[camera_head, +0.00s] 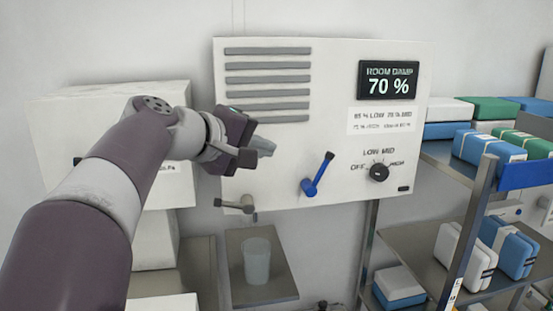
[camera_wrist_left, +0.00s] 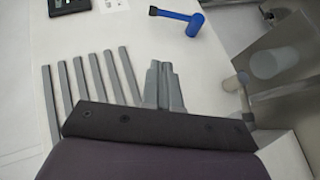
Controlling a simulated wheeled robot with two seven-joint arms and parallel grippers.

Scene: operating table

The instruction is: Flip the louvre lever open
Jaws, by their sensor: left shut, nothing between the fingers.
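A white wall panel (camera_head: 340,130) carries grey louvre slats (camera_head: 267,80) at its upper left. A blue lever (camera_head: 315,178) with a black tip is on its lower middle, tilted up and to the right. The lever also shows at the top of the left wrist view (camera_wrist_left: 192,22). My left gripper (camera_head: 266,147) is in front of the panel, below the slats and up-left of the lever, apart from it. Its fingers (camera_wrist_left: 163,68) are shut and empty. The slats look flat; whether they are open is hard to tell. My right gripper is not in view.
A grey tap (camera_head: 236,204) sticks out at the panel's lower left, above a clear cup (camera_head: 256,261) on a shelf. A dial (camera_head: 378,172) and a display (camera_head: 388,81) reading 70 % are at right. A metal rack (camera_head: 474,208) with packs stands further right.

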